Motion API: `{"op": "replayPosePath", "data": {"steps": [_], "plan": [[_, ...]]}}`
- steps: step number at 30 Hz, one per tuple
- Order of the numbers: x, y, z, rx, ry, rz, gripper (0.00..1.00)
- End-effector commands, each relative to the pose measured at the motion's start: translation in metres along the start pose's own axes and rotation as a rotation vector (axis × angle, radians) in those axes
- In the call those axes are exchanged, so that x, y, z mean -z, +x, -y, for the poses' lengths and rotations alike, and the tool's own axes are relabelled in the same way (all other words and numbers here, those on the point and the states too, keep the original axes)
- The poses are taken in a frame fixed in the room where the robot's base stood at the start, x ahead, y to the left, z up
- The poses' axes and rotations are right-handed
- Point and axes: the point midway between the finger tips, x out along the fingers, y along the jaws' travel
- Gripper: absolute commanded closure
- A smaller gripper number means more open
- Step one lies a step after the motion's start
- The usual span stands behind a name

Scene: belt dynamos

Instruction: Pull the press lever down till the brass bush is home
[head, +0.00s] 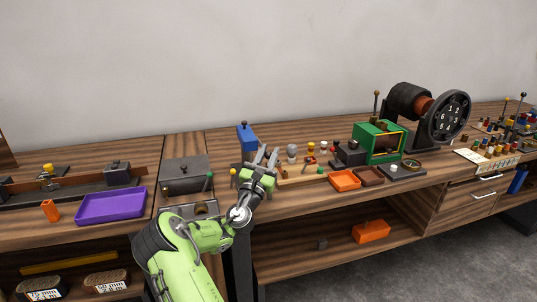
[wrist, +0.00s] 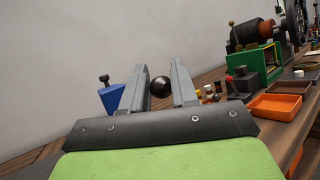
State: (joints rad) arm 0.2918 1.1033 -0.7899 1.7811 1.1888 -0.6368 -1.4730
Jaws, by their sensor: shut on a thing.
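My gripper (head: 267,155) reaches over the bench's front edge near the middle of the head view. In the wrist view my gripper (wrist: 160,86) has its two grey fingers on either side of a dark round knob (wrist: 160,87), shut on it. The knob looks like the end of the press lever; the lever's arm is hidden behind the fingers. In the head view my gripper and arm cover the knob and most of what stands there. I cannot make out the brass bush in either view.
A blue block (head: 246,139) with a dark knob stands just behind my gripper. A dark grey lidded box (head: 185,174) and a purple tray (head: 110,206) lie left. Orange trays (head: 345,180), a green-framed machine (head: 378,141) and small parts crowd the right. The wall behind is bare.

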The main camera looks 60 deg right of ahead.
Motion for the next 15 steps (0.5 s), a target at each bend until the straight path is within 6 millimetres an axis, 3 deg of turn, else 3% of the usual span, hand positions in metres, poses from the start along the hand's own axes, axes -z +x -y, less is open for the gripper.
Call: {"op": "replayPosePath", "data": {"steps": [1,13,14,15], "plan": [[0.0178,-0.0062,0.0041,0.01,-0.005,-0.041,1.0],[0.0183,-0.0063,0.0049,0.012,-0.006,-0.041,1.0],[0.0183,-0.0062,0.0049,0.012,-0.007,-0.041,0.67],[0.0181,-0.0062,0.0049,0.012,-0.006,-0.04,0.61]]}}
